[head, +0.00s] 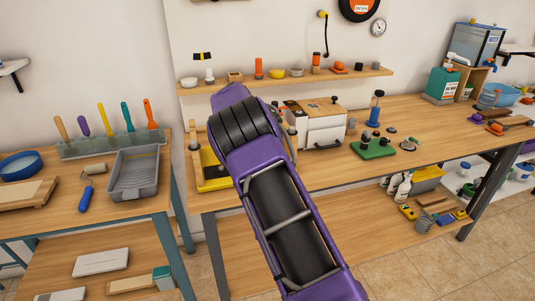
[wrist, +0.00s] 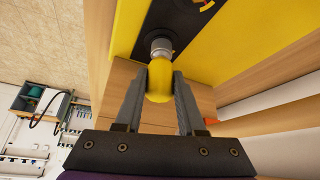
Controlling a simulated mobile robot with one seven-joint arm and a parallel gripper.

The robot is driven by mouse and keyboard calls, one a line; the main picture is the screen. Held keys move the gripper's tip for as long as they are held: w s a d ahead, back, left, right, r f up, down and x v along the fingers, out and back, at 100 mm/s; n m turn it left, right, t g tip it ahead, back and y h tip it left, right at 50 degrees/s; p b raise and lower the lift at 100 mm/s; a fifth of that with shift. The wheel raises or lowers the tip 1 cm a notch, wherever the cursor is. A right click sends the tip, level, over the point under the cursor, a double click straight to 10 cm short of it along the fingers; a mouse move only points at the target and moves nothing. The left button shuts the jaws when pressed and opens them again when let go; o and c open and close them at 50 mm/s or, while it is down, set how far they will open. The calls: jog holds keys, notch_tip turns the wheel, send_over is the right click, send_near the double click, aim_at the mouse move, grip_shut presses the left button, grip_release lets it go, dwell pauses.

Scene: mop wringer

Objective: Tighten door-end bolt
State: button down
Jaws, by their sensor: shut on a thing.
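In the wrist view, a bolt with a rounded yellow head (wrist: 159,88) and a short grey shank (wrist: 162,46) meets a black strip (wrist: 187,18) on a yellow panel (wrist: 250,32). My gripper (wrist: 161,82) has one finger on each side of the yellow head and is shut on it. In the head view, a yellow frame (head: 216,184) stands on the bench, partly behind my arm. My gripper and the bolt are hidden there. I cannot tell from these views which end of the wringer this bolt is on.
Just right of my arm stands a white box (head: 318,129) with a dark handle. A green block (head: 373,150) with posts is farther right. A wall shelf (head: 290,77) holds small items behind. A grey tray (head: 134,173) lies on the left table. The bench's front edge is fairly clear.

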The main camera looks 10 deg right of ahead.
jog(key=shift+m+g+p, duration=0.4)
jog(key=shift+m+p, duration=0.2)
jog(key=shift+f+m+b, duration=0.35)
jog(key=shift+m+b, duration=0.05)
jog(key=shift+r, duration=0.15)
jog(key=shift+r, duration=0.45)
jog(key=shift+r, duration=2.1)
